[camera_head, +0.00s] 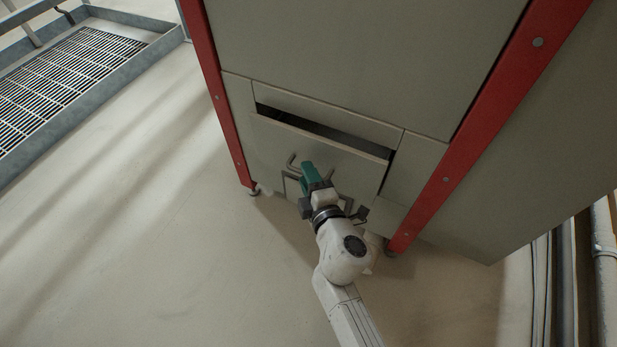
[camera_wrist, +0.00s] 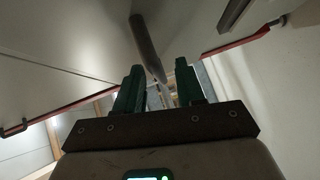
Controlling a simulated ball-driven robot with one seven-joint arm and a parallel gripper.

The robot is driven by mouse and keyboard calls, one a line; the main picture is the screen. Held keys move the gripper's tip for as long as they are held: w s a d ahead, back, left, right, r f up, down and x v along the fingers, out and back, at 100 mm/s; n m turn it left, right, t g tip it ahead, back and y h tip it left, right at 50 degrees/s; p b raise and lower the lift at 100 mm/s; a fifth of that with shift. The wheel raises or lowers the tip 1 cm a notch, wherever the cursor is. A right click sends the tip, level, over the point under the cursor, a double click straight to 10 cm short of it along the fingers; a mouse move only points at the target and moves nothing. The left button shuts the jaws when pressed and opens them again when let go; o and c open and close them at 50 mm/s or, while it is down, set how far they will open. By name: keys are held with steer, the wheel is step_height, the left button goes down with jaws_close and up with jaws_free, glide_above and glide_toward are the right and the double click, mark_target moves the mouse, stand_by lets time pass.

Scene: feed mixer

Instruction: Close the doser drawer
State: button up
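The doser drawer (camera_head: 345,160) is a grey-beige front low in the cabinet. It stands partly open, with a dark gap along its top edge. A grey bar handle (camera_head: 292,162) sits on its front, partly hidden by my gripper (camera_head: 308,170). My gripper has green fingers and is at the drawer front, by the handle. In the wrist view my gripper (camera_wrist: 160,68) has its two fingers apart. A dark bar (camera_wrist: 147,45), apparently the handle, runs down towards the gap between them. I cannot tell whether a finger touches it.
The grey cabinet (camera_head: 365,50) has red corner posts (camera_head: 490,110) on small feet. A metal grating (camera_head: 65,85) with a raised rim lies at the upper left. Pipes (camera_head: 603,250) run along the right edge. The floor (camera_head: 150,240) to the left is clear.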

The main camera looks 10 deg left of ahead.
jaws_close()
stand_by(0.4)
